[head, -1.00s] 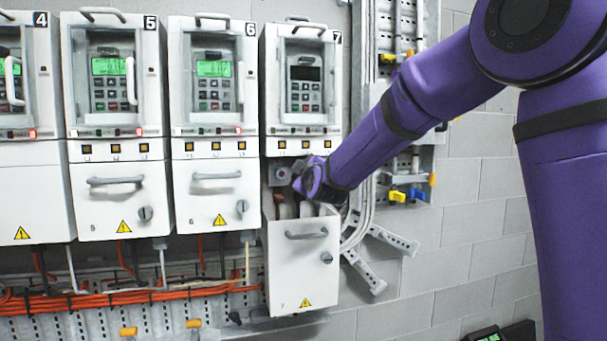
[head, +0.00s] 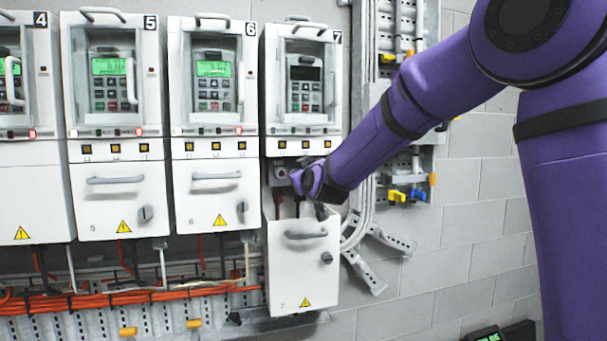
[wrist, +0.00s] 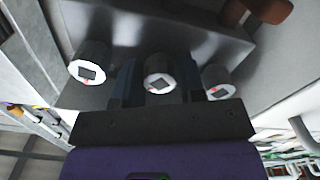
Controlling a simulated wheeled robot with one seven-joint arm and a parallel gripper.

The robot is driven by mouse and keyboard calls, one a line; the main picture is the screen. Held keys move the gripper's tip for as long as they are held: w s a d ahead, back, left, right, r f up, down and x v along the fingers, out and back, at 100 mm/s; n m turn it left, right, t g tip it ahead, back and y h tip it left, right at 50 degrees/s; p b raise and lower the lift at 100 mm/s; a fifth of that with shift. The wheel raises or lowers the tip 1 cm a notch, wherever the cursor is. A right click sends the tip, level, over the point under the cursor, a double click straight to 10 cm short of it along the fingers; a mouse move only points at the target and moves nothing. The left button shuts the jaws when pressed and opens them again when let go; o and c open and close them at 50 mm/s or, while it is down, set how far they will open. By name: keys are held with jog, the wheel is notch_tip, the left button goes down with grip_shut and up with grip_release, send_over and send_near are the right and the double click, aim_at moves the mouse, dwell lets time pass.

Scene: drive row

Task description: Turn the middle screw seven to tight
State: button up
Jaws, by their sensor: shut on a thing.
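In the wrist view three round terminal screws sit in a row, each with a white face, a dark square socket and a small red mark. The middle screw (wrist: 158,84) lies between the dark fingers of my gripper (wrist: 157,92), which is shut on it. The left screw (wrist: 88,65) and right screw (wrist: 219,83) stand outside the fingers. In the head view my purple wrist reaches into the opening of drive seven (head: 304,90), above its lowered front cover (head: 304,260). The fingers and the middle screw are hidden there by my wrist.
Drive six (head: 212,90) and drive five (head: 112,90) stand to the left with closed covers. Orange cables (head: 130,298) run below. A grey perforated rail (head: 378,238) and a bare block wall (head: 460,240) are on the right. A brown part (wrist: 270,10) shows at the wrist view's top.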

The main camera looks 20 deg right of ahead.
jog(key=m, duration=0.4)
jog(key=shift+m, duration=0.3)
jog(key=m, duration=0.3)
jog(key=shift+m, duration=0.4)
jog(key=m, duration=0.3)
jog(key=shift+m, duration=2)
jog(key=shift+f, duration=0.1)
jog(key=o, duration=0.5)
jog(key=shift+o, duration=0.2)
jog(key=shift+s, duration=0.1)
